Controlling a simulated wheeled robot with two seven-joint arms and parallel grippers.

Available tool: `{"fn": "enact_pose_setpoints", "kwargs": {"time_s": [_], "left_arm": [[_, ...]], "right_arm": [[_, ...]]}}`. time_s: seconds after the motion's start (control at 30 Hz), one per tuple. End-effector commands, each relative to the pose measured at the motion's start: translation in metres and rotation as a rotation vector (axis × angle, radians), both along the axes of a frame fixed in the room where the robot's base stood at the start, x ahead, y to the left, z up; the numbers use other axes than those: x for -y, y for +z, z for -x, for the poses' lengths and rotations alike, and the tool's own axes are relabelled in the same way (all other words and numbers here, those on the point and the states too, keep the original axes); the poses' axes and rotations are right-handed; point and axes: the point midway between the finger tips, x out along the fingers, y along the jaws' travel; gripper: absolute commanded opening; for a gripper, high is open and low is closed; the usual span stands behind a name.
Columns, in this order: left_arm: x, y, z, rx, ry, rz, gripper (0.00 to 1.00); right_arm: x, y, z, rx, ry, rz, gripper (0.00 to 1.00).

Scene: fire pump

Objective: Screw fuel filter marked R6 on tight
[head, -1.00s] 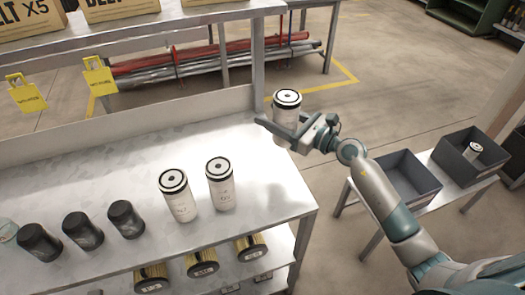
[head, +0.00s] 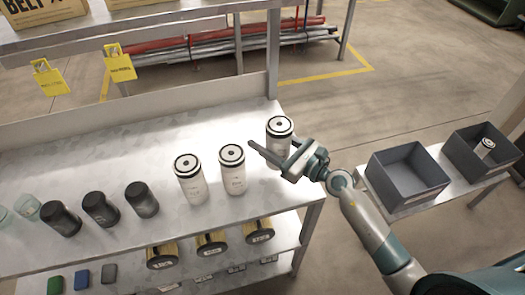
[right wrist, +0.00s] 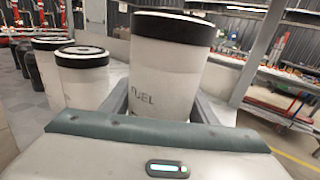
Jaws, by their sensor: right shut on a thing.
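My right gripper (head: 278,156) is shut on a white cylindrical fuel filter (head: 279,130) with a black-rimmed top. The filter is upright over the right end of the metal table; whether it touches the top I cannot tell. In the right wrist view the held filter (right wrist: 165,75) shows the word FUEL; no R6 mark is readable. Two similar white filters, one (head: 232,172) nearer and one (head: 189,182) farther left, stand upright beside it, apart from the gripper. My left gripper is out of view.
Several black canisters (head: 101,210) stand on the table's left part. Yellow-sided filters (head: 211,243) sit on the shelf below. An empty grey bin (head: 408,172) and another bin (head: 462,160) holding a white item (head: 486,147) are at right. The table's back strip is clear.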

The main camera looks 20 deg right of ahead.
Motion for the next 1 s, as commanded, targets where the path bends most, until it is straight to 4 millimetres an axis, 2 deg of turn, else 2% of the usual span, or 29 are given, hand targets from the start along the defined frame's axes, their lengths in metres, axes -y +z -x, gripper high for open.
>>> {"fn": "enact_pose_setpoints", "kwargs": {"time_s": [0.2,0.57,0.8,1.0], "left_arm": [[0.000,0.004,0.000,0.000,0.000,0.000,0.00],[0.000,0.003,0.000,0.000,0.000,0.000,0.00],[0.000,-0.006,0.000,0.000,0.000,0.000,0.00],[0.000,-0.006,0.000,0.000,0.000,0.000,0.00]], "right_arm": [[-0.015,-0.011,0.013,0.002,-0.001,-0.001,0.16],[-0.017,-0.013,0.013,0.002,-0.001,0.000,0.16],[-0.017,-0.036,0.013,0.000,-0.001,-0.002,0.16],[-0.017,-0.048,0.013,0.002,-0.001,-0.001,0.16]]}}
